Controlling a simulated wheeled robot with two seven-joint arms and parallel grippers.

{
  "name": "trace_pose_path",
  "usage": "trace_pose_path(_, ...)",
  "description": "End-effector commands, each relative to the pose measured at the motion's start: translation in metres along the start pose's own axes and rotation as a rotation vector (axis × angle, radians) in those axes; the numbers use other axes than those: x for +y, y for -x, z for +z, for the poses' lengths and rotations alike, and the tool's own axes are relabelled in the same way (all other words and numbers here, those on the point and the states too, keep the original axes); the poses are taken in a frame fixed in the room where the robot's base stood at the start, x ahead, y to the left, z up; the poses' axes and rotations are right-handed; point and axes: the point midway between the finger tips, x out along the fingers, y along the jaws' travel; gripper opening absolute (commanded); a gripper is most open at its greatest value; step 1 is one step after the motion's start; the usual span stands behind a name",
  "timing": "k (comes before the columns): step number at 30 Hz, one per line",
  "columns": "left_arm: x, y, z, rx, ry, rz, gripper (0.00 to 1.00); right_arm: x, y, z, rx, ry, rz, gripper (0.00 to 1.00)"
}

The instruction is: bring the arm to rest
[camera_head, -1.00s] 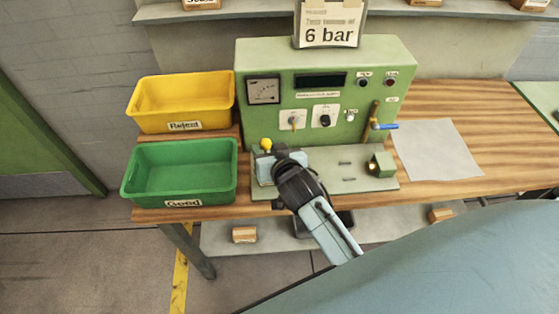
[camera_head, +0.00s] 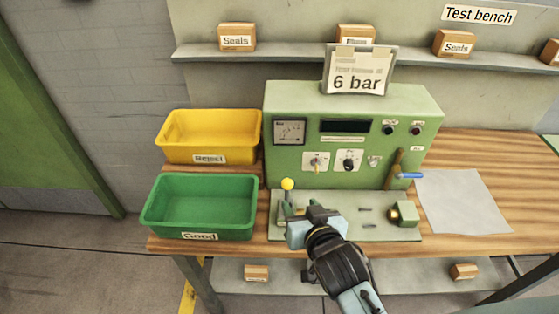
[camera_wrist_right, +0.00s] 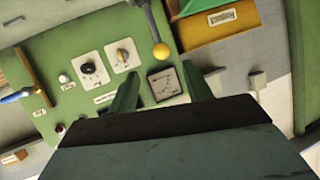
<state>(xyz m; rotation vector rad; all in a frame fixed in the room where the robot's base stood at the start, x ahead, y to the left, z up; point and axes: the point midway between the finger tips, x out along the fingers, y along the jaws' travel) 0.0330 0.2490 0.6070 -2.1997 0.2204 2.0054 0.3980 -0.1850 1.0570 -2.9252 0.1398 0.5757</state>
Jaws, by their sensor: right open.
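My right gripper (camera_head: 300,206) is open and empty, in front of the green test bench unit (camera_head: 250,128) over the front of its base plate. In the right wrist view its two green fingers (camera_wrist_right: 160,88) stand apart with nothing between them. The yellow-knobbed lever (camera_head: 288,184) stands just beyond the fingers; it also shows in the right wrist view (camera_wrist_right: 160,50). In the head view the right arm comes in from the bottom edge. My left gripper is out of view.
A yellow Reject bin (camera_head: 185,153) and a green Good bin (camera_head: 165,231) stand at the left, both looking empty. A blue-handled valve (camera_head: 411,175) and a brass-coloured fitting (camera_head: 394,214) are at the right. A paper sheet (camera_head: 463,203) lies on the wooden table (camera_head: 490,150).

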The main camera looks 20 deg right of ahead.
Motion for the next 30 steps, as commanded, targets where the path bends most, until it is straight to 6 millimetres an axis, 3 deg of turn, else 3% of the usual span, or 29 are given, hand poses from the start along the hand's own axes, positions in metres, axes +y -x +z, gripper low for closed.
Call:
trace_pose_path(8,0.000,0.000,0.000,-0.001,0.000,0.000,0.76,0.010,0.007,0.012,-0.073,0.022,0.018,0.50)
trace_pose_path(18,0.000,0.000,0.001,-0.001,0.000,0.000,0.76,0.050,0.079,0.079,-0.552,0.194,0.017,0.50)
trace_pose_path(28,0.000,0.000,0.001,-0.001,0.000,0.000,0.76,0.065,0.149,0.110,-0.875,0.342,-0.075,0.50)
trace_pose_path(30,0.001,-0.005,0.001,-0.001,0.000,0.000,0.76,0.066,0.136,0.130,-0.886,0.342,-0.076,0.50)
